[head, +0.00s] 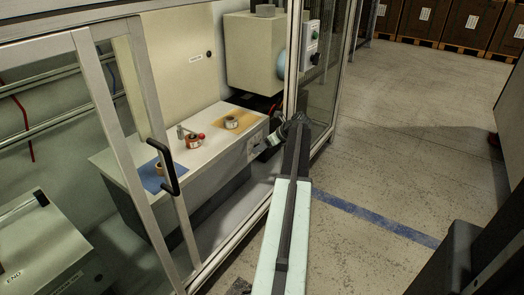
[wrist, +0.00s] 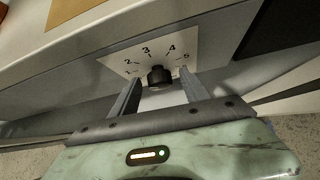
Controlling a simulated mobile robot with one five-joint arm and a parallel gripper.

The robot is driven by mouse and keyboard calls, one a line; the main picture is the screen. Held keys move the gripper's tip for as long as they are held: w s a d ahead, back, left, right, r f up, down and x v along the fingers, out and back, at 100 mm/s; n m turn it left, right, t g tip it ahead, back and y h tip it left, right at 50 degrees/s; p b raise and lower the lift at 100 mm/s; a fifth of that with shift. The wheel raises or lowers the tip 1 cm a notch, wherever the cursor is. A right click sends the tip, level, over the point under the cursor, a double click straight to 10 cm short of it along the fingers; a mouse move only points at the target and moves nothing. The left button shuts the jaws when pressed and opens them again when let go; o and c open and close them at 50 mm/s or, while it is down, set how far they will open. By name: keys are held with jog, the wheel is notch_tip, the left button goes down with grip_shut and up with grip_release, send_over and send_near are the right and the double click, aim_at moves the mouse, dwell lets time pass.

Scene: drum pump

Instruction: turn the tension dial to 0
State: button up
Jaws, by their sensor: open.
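The tension dial is a black round knob (wrist: 159,77) on a white scale plate (wrist: 178,45) on the grey front face of the bench, in the wrist view. The numbers 2, 3, 4 and 5 read in an arc above the knob; a mark at the lower left is partly unclear. I cannot make out where the knob points. My gripper (wrist: 161,80) is open, with one finger on each side of the knob. I cannot tell whether the fingers touch it. In the head view, my gripper (head: 275,135) is at the bench's right front edge.
A framed glass door with a black handle (head: 165,166) stands at the left. Open floor (head: 385,190) lies to the right.

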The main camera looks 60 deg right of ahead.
grip_shut()
jog(key=shift+a+f+n+t+h+b, duration=0.2)
jog(key=shift+n+h+b, duration=0.8)
jog(key=shift+h+b, duration=0.7)
jog(key=shift+a+f+n+t+h+b, duration=0.1)
jog(key=shift+a+n+t+h+b, duration=0.15)
jog(key=shift+n+h+b, duration=1.1)
jog(key=shift+a+f+n+t+h+b, duration=0.25)
jog(key=shift+n+h+b, duration=0.4)
jog(key=shift+h+b, duration=1.3)
jog(key=shift+r+h, duration=0.2)
jog(key=shift+h, duration=0.1)
grip_release()
